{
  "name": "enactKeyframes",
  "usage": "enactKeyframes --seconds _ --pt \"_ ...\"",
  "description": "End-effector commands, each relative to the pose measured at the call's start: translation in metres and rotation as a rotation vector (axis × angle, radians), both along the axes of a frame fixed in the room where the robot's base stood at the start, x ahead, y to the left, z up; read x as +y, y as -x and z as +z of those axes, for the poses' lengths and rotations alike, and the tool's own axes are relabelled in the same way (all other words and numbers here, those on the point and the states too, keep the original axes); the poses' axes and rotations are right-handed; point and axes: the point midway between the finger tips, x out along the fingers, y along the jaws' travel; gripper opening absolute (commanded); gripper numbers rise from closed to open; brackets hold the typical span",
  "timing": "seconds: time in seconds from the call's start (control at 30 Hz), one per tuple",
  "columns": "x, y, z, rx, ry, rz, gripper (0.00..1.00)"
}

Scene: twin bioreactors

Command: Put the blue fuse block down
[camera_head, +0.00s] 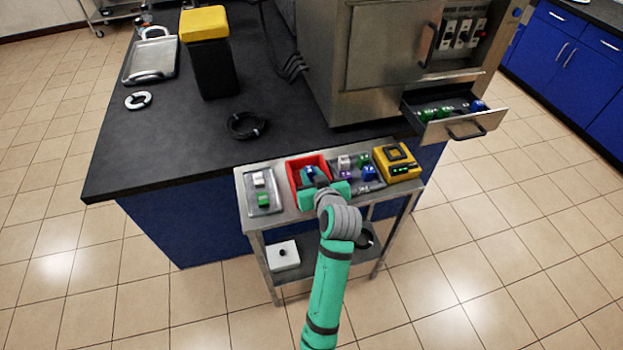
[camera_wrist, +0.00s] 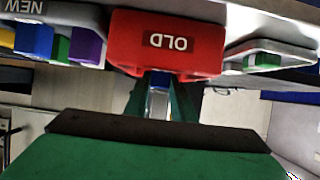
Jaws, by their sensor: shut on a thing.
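My gripper (camera_head: 311,179) is at the red bin (camera_head: 296,179) on the small steel cart. In the wrist view my gripper (camera_wrist: 160,97) is shut on the blue fuse block (camera_wrist: 159,79), which has a blue end and a pale grey body. The red bin, labelled OLD, shows behind the block in the wrist view (camera_wrist: 165,58). In the head view the block is a small blue patch (camera_head: 309,170) between the fingers, seen against the bin. I cannot tell whether it touches the bin.
Left of the bin is a tray (camera_head: 264,208) with white and green blocks. To its right are several coloured blocks, including another blue one (camera_head: 369,173), by the NEW label (camera_wrist: 24,6), and a yellow device (camera_head: 397,163). An open drawer (camera_head: 490,122) holds green and blue blocks.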

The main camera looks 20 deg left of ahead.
Motion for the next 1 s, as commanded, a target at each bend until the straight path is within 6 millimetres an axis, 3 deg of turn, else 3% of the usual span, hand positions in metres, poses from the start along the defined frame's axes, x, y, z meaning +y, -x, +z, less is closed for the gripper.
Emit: enactKeyframes --seconds 0.13,0.57,0.6,0.63,1.0 --pt "0.000 0.000 -0.017 0.002 0.001 0.000 0.01" --pt "-0.001 0.000 -0.022 0.001 0.001 -0.001 0.01" --pt "-0.001 0.000 -0.021 0.001 0.001 -0.001 0.32" --pt "-0.001 0.000 -0.021 0.001 0.001 -0.001 0.39" --pt "-0.001 -0.001 -0.018 -0.002 0.001 0.000 0.41"
